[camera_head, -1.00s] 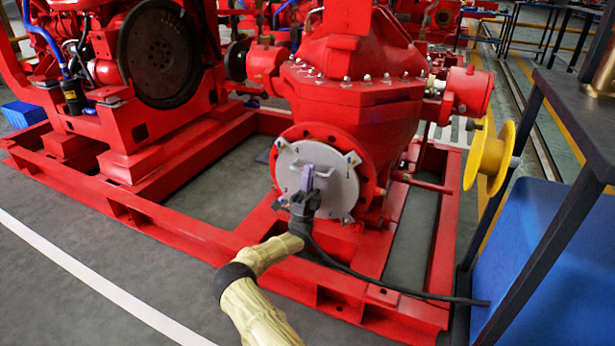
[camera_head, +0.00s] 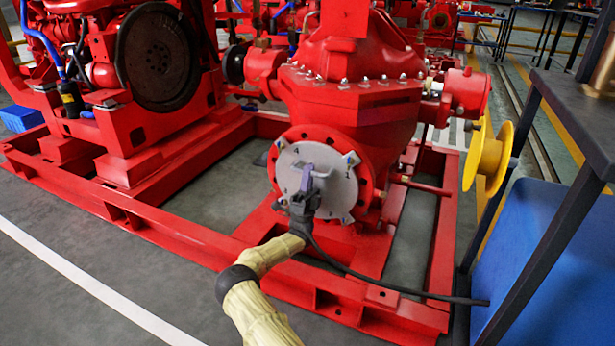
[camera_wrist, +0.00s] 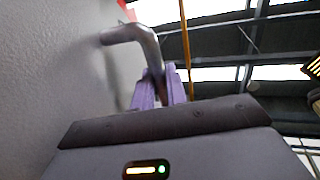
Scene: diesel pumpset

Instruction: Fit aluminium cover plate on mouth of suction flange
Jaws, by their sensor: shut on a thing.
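The round grey aluminium cover plate (camera_head: 338,189) is in front of the red suction flange (camera_head: 368,180) of the pump, facing me. It covers most of the flange mouth, and the red rim with bolt holes shows around it. Whether the plate touches the flange cannot be told. My gripper (camera_head: 307,178) is shut on the plate's bent metal handle. In the wrist view, the purple fingers (camera_wrist: 158,90) close around the handle (camera_wrist: 138,36), and the plate's grey face (camera_wrist: 50,65) fills the left side.
The red base frame (camera_head: 190,238) runs below and left of the pump. A yellow wheel (camera_head: 488,158) stands at the right, beside a dark workbench (camera_head: 582,110) and a blue bin (camera_head: 530,245). A black cable (camera_head: 400,291) trails from my gripper to the right. Bare floor is at lower left.

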